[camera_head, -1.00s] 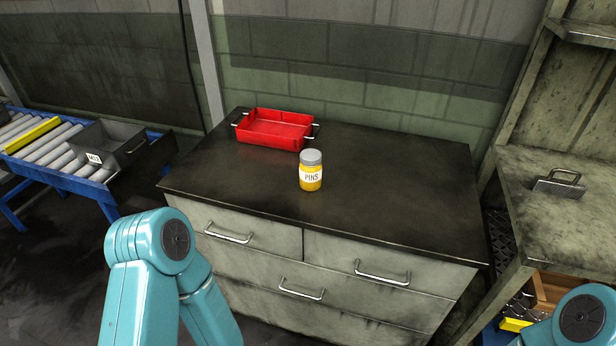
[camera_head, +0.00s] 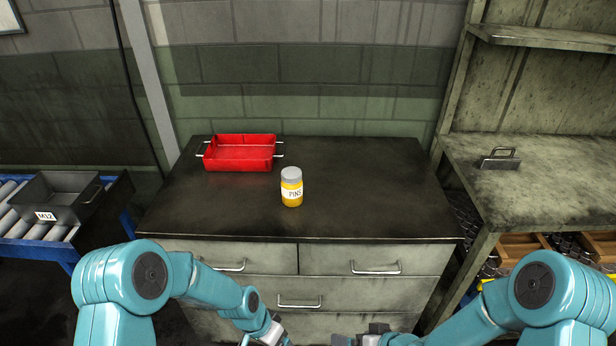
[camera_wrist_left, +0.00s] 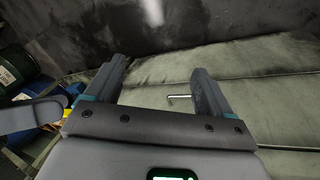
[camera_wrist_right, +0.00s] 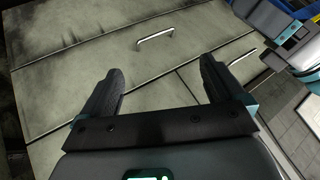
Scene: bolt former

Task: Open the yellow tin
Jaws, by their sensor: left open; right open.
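The yellow tin (camera_head: 292,188) stands upright on the dark top of the drawer cabinet, with a grey lid (camera_head: 291,174) on it and a white label reading PINS. My left gripper (camera_wrist_left: 160,85) is open and empty, in front of the cabinet's drawers and below the top. My right gripper (camera_wrist_right: 162,82) is open and empty, also facing the drawer fronts. Both grippers are well short of the tin and lower than it. In the head view the gripper tips are partly cut off by the bottom edge.
A red tray (camera_head: 240,154) sits behind and left of the tin on the cabinet top (camera_head: 370,190). The top's right side is clear. A workbench (camera_head: 530,190) with a metal handle piece (camera_head: 500,160) stands right. A grey bin (camera_head: 62,196) sits on rollers at left.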

